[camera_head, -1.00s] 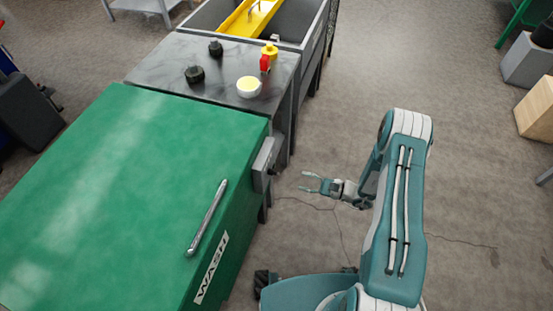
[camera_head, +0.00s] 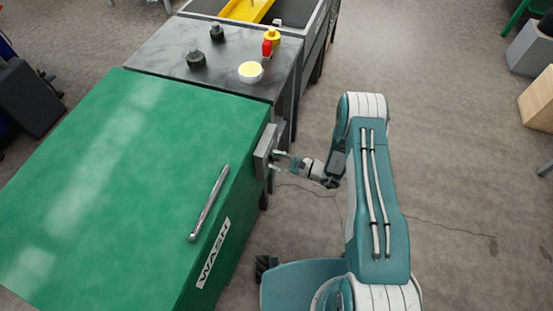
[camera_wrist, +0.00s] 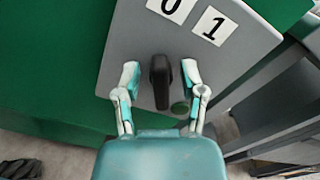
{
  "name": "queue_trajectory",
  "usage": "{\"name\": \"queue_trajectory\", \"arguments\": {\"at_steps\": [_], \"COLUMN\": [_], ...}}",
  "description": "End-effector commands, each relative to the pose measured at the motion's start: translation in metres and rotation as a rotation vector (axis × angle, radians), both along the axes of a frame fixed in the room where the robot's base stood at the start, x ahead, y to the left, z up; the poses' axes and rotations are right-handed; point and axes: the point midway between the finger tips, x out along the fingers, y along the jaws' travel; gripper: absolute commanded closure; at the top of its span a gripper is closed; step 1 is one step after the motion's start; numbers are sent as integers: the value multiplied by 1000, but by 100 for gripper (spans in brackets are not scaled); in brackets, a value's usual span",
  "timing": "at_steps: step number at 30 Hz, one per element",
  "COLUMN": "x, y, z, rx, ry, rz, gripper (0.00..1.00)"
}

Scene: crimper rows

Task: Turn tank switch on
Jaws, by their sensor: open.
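The tank switch is a dark knob (camera_wrist: 160,82) on a grey panel (camera_wrist: 122,72) fixed to the side of the green wash tank (camera_head: 130,190). In the wrist view the knob stands along the picture's vertical, below white labels "0" (camera_wrist: 172,8) and "1" (camera_wrist: 214,26). My gripper (camera_wrist: 160,80) is open, with one finger on each side of the knob and a gap showing at both sides. In the head view my gripper (camera_head: 275,162) is at the grey panel (camera_head: 265,150), where the knob is hidden.
A dark counter (camera_head: 160,50) beyond the tank holds black knobs, a yellow-topped cup (camera_head: 250,72) and a red-and-yellow item (camera_head: 270,42). A metal handle (camera_head: 208,205) lies along the tank lid.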

Motion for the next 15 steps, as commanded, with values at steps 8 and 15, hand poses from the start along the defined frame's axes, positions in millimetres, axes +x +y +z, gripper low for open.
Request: {"name": "queue_trajectory", "arguments": {"at_steps": [8,15], "x": [0,0], "y": [0,0], "z": [0,0], "rx": [0,0], "ry": [0,0], "rz": [0,1], "gripper": [96,100]}}
